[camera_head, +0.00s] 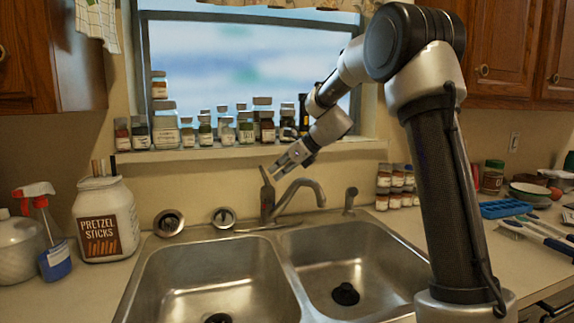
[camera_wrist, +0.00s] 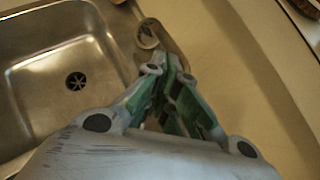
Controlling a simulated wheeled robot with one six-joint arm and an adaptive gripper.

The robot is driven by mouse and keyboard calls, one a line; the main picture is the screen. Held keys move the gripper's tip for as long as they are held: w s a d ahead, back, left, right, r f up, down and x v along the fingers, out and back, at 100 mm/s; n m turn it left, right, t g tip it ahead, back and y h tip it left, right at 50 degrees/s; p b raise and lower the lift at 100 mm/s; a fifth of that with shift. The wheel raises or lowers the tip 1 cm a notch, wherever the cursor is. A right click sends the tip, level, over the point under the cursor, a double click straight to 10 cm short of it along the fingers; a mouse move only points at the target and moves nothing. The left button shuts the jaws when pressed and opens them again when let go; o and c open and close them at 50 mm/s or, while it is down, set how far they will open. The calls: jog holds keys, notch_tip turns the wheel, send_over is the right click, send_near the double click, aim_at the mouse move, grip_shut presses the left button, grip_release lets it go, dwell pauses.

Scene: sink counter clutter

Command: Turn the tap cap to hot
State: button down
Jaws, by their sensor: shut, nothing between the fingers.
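The metal tap (camera_head: 267,207) stands behind the double sink, with its curved spout (camera_head: 306,184) reaching to the right. Its cap with lever (camera_head: 265,177) points up and slightly left. My gripper (camera_head: 277,172) is shut and empty, coming in from the upper right, its tips just right of the lever. I cannot tell whether they touch it.
The sink (camera_head: 220,250) fills the front. Spice jars (camera_head: 245,128) line the windowsill above the tap. A pretzel jar (camera_head: 107,220) and spray bottle (camera_head: 52,245) stand at left. A short sprayer (camera_head: 350,200) stands right of the spout, with jars (camera_head: 394,186) beyond it.

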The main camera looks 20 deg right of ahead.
jog(key=shift+w+a+f, duration=0.35)
jog(key=shift+a+f, duration=0.05)
jog(key=shift+f, duration=0.05)
jog(key=shift+w+a+r, duration=0.1)
jog(key=shift+w+a, duration=0.1)
jog(key=shift+a, duration=0.5)
jog(key=s+v, duration=0.1)
jog(key=v, duration=0.9)
jog(key=s+d+n+g+h, duration=0.3)
jog(key=s+n, duration=0.9)
jog(key=s, duration=0.9)
jog(key=s+d+f+n+h, duration=0.2)
jog(key=s+d+f+n, duration=0.2)
jog(key=s+n, duration=0.3)
jog(key=s+d+f+n+h, duration=0.2)
jog(key=s+d+f+n, duration=0.2)
jog(key=s+n, duration=0.3)
jog(key=s, duration=0.5)
jog(key=shift+t, duration=0.3)
